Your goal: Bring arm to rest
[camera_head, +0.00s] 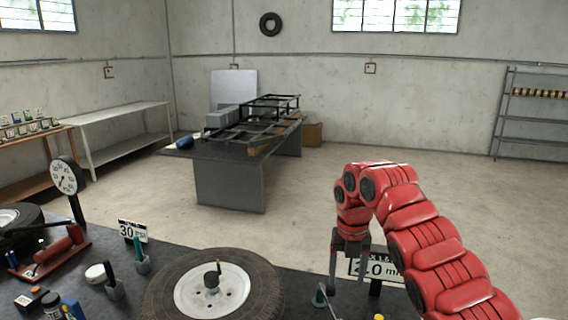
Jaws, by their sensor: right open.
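My right arm (430,250) is red and segmented and comes in from the lower right. It bends over at the top, so that my right gripper (347,285) hangs pointing down above the right part of the dark workbench. The right gripper is open, with its two dark fingers apart and nothing seen between them. It hangs in front of a sign (376,268) and covers part of it. My left gripper does not show.
On the workbench (190,258) lie a wheel with tyre (265,290), a "30" sign (132,231), a round dial gauge (65,177), a red tool (62,250) and small holders. Behind, a table (230,185) bears a black frame. The floor at right is clear.

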